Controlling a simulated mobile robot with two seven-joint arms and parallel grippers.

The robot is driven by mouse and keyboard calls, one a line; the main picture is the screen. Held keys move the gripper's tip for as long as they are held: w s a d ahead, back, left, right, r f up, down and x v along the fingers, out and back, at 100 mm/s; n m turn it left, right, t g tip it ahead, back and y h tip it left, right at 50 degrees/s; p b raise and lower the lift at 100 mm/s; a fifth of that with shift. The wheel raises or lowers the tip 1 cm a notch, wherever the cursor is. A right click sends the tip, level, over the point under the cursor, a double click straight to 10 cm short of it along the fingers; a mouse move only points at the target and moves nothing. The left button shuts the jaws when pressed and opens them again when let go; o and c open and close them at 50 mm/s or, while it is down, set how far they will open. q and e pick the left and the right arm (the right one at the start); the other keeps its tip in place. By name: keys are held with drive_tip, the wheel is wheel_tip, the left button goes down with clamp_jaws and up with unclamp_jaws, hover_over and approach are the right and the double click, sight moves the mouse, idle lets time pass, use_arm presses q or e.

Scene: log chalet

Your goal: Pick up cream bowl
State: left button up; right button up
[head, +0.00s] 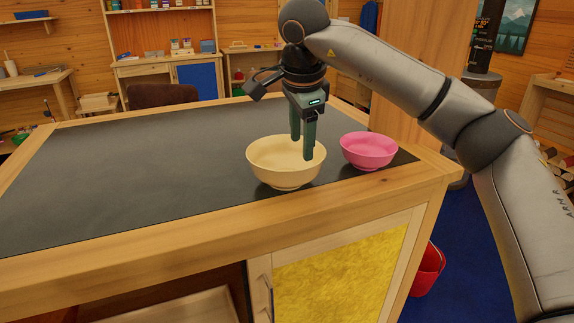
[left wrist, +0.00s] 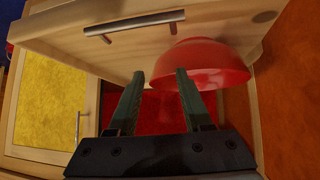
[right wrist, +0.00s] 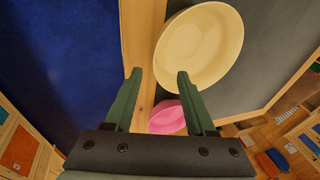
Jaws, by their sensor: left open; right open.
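The cream bowl (head: 270,165) stands upright and looks empty on the dark top of the counter, near its front edge. My right gripper (head: 302,148) points down over the bowl's right part in the head view, its fingers apart and nothing between them visibly clamped. In the right wrist view the cream bowl (right wrist: 205,45) lies beyond the fingertips, and the right finger (right wrist: 187,85) overlaps its rim. I cannot tell whether the fingers touch it. My left gripper (left wrist: 155,80) is open and empty, seen only in its own wrist view.
A pink bowl (head: 369,150) stands just right of the cream bowl, and shows in the right wrist view (right wrist: 168,118). A red bowl (left wrist: 212,62) is close beyond my left fingers, by a wooden front with a metal handle (left wrist: 135,26). The counter's left (head: 120,165) is clear.

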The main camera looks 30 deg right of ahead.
sight(301, 168)
drive_tip(key=p+x, duration=0.1)
drive_tip(key=x, duration=1)
drive_tip(key=shift+s, duration=0.15)
drive_tip(key=shift+c, duration=0.2)
drive_tip(key=shift+a, duration=0.1)
clamp_jaws()
drive_tip(key=shift+r, duration=0.1)
idle(0.7)
